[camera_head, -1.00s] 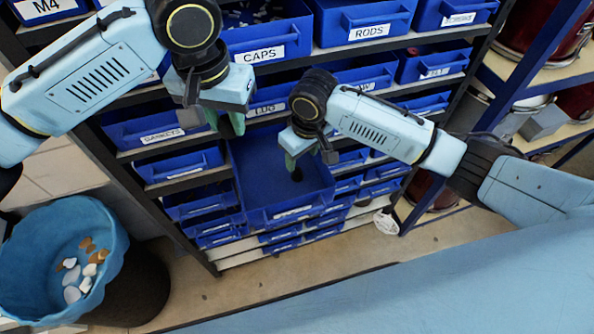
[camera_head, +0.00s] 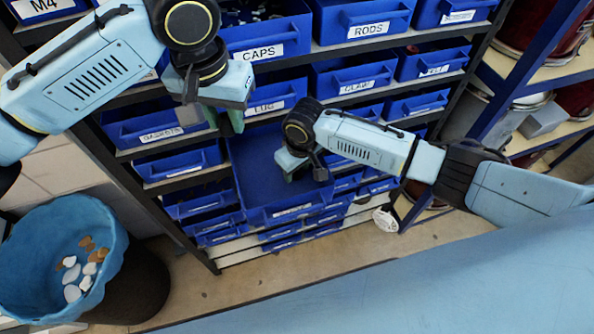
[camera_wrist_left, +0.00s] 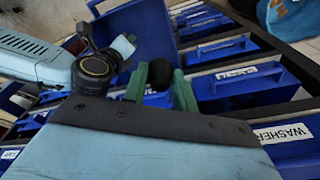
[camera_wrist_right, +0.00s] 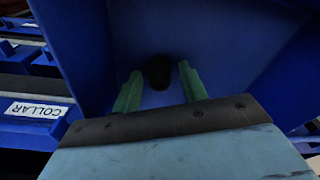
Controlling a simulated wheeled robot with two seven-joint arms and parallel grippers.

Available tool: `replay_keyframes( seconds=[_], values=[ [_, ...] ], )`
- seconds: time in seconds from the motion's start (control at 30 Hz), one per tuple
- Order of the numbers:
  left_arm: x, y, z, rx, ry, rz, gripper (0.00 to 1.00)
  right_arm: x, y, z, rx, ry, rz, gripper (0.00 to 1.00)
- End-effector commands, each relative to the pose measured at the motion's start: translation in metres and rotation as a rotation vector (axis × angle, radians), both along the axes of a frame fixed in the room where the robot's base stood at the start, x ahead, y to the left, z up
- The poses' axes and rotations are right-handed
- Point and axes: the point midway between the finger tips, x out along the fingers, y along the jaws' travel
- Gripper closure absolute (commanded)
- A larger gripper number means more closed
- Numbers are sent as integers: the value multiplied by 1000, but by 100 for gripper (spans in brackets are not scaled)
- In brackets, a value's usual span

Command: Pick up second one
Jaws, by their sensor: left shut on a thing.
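My left gripper (camera_head: 236,122) hangs over the back left of the pulled-out blue bin (camera_head: 252,168). In the left wrist view its green fingers (camera_wrist_left: 160,90) are shut on a dark, rounded piece (camera_wrist_left: 158,76). My right gripper (camera_head: 299,174) is down inside the bin, its fingertips mostly hidden by its own body. In the right wrist view its green fingers (camera_wrist_right: 160,88) stand apart on either side of another dark, rounded piece (camera_wrist_right: 157,72). A gap shows beside this piece, which lies against the blue bin floor. Its exact kind is too dark to tell.
A blue tub (camera_head: 28,250) with pale and brown pieces stands at lower left. A pale blue surface (camera_head: 430,285) lies in front.

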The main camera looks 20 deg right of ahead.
Motion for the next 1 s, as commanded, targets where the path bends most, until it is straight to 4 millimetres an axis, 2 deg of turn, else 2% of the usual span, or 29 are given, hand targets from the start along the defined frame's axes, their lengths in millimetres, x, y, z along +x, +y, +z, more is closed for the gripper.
replay_keyframes(
  seconds=[0.03, 0.27, 0.57, 0.67, 1.0],
  values=[
    [0, 0, 0, 0, 0, 0, 94, 0, 0, 0, 0, 0, 0, 64],
    [0, 0, 0, 0, 0, 0, 94, 0, 0, 0, 0, 0, -1, 93],
    [0, 0, 0, 0, 0, 0, 94, 0, 0, 3, 1, -1, -1, 93],
    [0, 0, 1, 0, 0, 0, 94, 1, 0, 13, 1, -3, -1, 93],
    [0, 0, 1, 0, 0, 0, 94, 1, 0, 79, 2, -4, 0, 93]
  ],
)
